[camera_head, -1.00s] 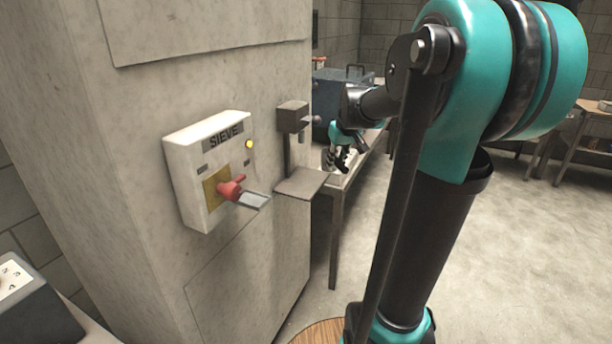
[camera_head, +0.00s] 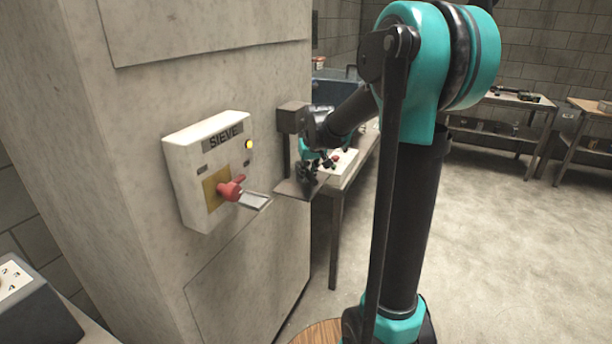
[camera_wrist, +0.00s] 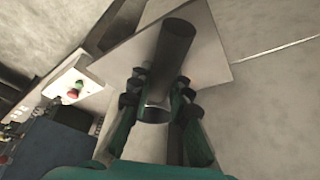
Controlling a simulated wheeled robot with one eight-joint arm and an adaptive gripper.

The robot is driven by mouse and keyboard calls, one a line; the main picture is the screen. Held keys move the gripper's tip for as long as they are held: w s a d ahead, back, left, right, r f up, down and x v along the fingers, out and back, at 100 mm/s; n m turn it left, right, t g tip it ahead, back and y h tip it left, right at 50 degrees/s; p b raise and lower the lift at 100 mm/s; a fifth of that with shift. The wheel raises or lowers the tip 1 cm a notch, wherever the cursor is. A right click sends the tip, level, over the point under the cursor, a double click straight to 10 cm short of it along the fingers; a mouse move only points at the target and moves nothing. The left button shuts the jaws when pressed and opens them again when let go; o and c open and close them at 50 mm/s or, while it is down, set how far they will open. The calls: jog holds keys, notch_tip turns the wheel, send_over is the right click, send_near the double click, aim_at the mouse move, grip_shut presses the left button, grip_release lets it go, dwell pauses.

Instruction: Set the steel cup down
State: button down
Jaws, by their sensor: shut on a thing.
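My gripper (camera_head: 308,178) is low over the flat metal shelf (camera_head: 287,188) on the pillar's side. In the wrist view, its two dark fingers (camera_wrist: 161,86) stand on either side of the steel cup (camera_wrist: 153,113) and are shut on it. The cup's round end with a bright edge shows between the fingers. A dark, long shape runs on from it across the pale shelf plate (camera_wrist: 212,72); cup and shadow are hard to tell apart there. Whether the cup touches the shelf cannot be told. The head view hides the cup behind the fingers.
A bracket block (camera_head: 292,117) overhangs the shelf. A white SIEVE panel (camera_head: 190,150) with a red lever (camera_head: 231,188) juts from the pillar to the left. A bench with a white box (camera_head: 345,168) stands behind the shelf. Open floor lies to the right.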

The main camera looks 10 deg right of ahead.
jog(key=shift+w+a+f, duration=0.15)
jog(key=shift+a+f, duration=0.1)
jog(key=c, duration=1.4)
grip_release()
jog(key=shift+f, duration=0.1)
jog(key=v, duration=1.2)
jog(key=shift+w, duration=0.1)
jog(key=s+d+f, duration=0.1)
jog(key=s+f, duration=0.6)
jog(key=s, duration=0.1)
jog(key=s+d+f+m, duration=0.1)
jog(key=s+d+f, duration=0.1)
jog(key=s+f, duration=0.6)
jog(key=s+d+f+m, duration=0.1)
jog(key=s+f, duration=0.6)
jog(key=s, duration=0.2)
jog(key=shift+s+d+f+h, duration=0.25)
jog(key=shift+f+h, duration=0.05)
jog(key=shift+h, duration=0.1)
